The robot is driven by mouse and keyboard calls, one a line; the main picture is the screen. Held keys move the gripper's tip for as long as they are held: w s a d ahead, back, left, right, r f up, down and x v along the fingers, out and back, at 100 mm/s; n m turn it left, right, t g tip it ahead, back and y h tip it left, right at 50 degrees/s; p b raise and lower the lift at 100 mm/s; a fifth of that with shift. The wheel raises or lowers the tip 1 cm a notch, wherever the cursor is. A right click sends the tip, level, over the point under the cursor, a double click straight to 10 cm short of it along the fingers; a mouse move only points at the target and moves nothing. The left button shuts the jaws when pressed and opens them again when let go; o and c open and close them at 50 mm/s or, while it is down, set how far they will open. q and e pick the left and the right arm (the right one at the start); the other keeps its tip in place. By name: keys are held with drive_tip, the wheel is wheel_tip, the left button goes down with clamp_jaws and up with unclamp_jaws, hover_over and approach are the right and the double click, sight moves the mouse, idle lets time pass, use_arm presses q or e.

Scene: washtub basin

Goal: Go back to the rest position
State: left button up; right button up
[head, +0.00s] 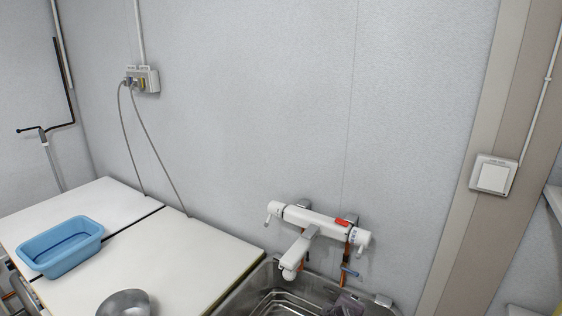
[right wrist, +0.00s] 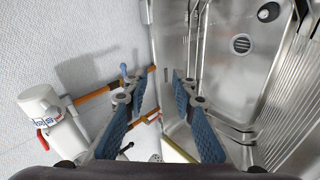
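My right gripper (right wrist: 160,82) shows in the right wrist view with its two blue-grey fingers spread apart and nothing between them. It is over the sink's edge by the wall, beside the white mixer tap (right wrist: 55,125). In the head view the tap (head: 318,222) is fixed to the wall above the steel sink (head: 250,291). A small dark greyish shape (head: 345,305) is at the bottom edge over the sink; I cannot tell what it is. My left gripper is in neither view.
White tabletops (head: 180,260) stand left of the sink, with a blue plastic basin (head: 62,247) and a metal bowl (head: 124,303) on them. A wall socket with cables (head: 143,79) hangs behind.

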drive_tip(key=s+f+m+g+y, duration=0.1)
drive_tip(key=s+f+m, duration=0.15)
drive_tip(key=s, duration=0.55)
drive_tip(key=s+f+m+g+y, duration=0.15)
drive_tip(key=s+f, duration=0.25)
drive_tip(key=s, duration=0.5)
drive_tip(key=s+r+m+g+y, duration=0.1)
drive_tip(key=s+m+g+y, duration=0.2)
drive_tip(key=s, duration=1.5)
wheel_tip(320, 180, down, 31)
drive_tip(key=s+m+h+b, duration=0.1)
drive_tip(key=b, duration=0.4)
drive_tip(key=s+d+f+g+b, duration=0.2)
drive_tip(key=s+f+b, duration=0.3)
drive_tip(key=s+f, duration=1.2)
wheel_tip(320, 180, down, 4)
drive_tip(key=shift+s+d+f, duration=0.25)
drive_tip(key=shift+s+d, duration=0.1)
drive_tip(key=shift+d, duration=0.2)
